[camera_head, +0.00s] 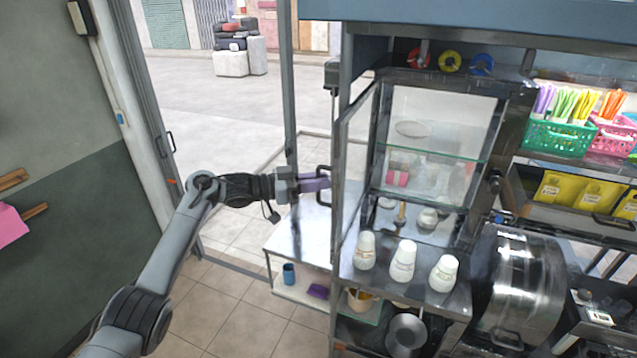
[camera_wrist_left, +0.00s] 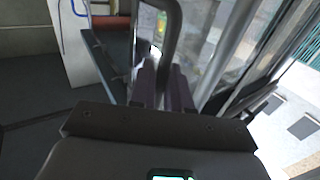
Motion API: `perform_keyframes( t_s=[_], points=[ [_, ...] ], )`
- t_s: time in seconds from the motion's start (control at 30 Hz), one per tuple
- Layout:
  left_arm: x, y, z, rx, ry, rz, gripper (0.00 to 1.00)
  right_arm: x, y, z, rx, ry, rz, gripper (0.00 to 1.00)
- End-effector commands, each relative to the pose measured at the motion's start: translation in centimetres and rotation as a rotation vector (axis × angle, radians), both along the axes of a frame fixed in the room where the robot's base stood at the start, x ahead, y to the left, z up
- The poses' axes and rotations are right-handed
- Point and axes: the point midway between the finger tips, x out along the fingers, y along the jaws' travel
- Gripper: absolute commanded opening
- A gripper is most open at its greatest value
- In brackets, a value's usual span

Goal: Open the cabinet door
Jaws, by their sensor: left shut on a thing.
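The cabinet (camera_head: 487,150) stands right of centre in the head view, with a glass shelf and small items inside. Its glazed, dark-framed door (camera_head: 341,190) stands swung out at the cabinet's left side and is seen at a steep angle. A dark loop handle (camera_head: 323,172) is on the door's outer side, and the handle also shows in the left wrist view (camera_wrist_left: 172,38). My left gripper (camera_head: 318,184) is shut on this handle; its fingers also show in the left wrist view (camera_wrist_left: 163,85). The fingers partly hide the handle. My right gripper is in neither view.
White shakers (camera_head: 403,262) stand on the metal counter in front of the cabinet. A low white table (camera_head: 300,238) is below the left gripper. A metal drum (camera_head: 517,285) is at the right. Tiled floor left of the door is clear.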

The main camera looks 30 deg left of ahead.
Motion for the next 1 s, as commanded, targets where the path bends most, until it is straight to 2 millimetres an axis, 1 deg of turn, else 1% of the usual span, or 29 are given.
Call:
perform_keyframes(
  t_s=[0.03,0.1,0.33,0.47,0.57,0.83,1.0],
  points=[
    [0.2,0.1,-0.5,0.001,0.009,0.008,0.20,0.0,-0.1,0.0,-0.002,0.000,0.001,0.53],
    [0.2,0.0,-0.4,0.001,0.008,0.007,0.30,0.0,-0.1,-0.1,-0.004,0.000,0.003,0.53],
    [0.1,0.0,-0.3,0.001,0.005,0.004,0.30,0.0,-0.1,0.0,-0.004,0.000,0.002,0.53],
    [-0.3,0.5,-0.3,0.001,0.003,0.004,0.30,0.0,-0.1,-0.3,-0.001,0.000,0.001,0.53],
    [-0.9,1.2,-0.5,0.002,0.003,0.004,0.30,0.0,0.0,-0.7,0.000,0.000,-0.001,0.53],
    [-3.9,4.7,-0.6,0.004,0.003,0.007,0.30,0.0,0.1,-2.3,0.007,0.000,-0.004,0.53],
    [-5.6,6.6,-0.5,0.003,0.004,0.006,0.30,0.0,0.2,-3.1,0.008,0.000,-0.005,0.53]
  ],
)
